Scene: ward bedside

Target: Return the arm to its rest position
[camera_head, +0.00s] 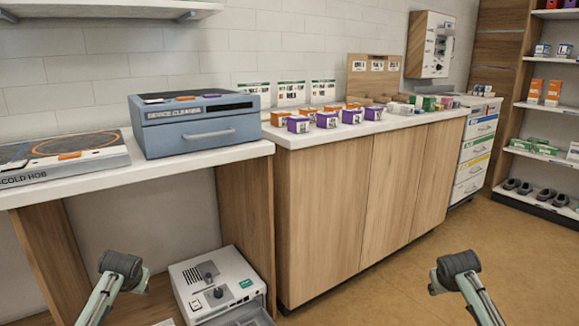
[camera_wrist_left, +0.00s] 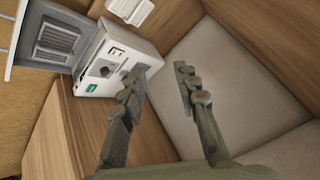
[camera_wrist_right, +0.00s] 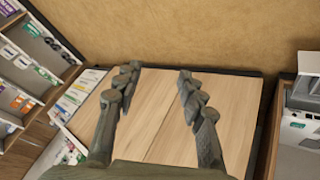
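My left arm (camera_head: 115,285) comes in at the lower left of the head view; its fingers are not clear there. In the left wrist view my left gripper (camera_wrist_left: 160,90) has its two fingers apart with nothing between them. My right arm (camera_head: 462,280) is at the lower right of the head view, over the floor. In the right wrist view my right gripper (camera_wrist_right: 158,88) has its fingers apart and empty, with the wooden cabinet front behind them. Neither gripper visibly touches anything.
A white device (camera_head: 215,285) stands low under the left counter (camera_head: 90,180). A blue-grey device cleaner box (camera_head: 195,125) sits on that counter beside a cold hob (camera_head: 62,155). Small boxes (camera_head: 298,124) line the cabinet (camera_head: 360,190). Shelves (camera_head: 545,150) stand at right. The floor (camera_head: 430,265) is open.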

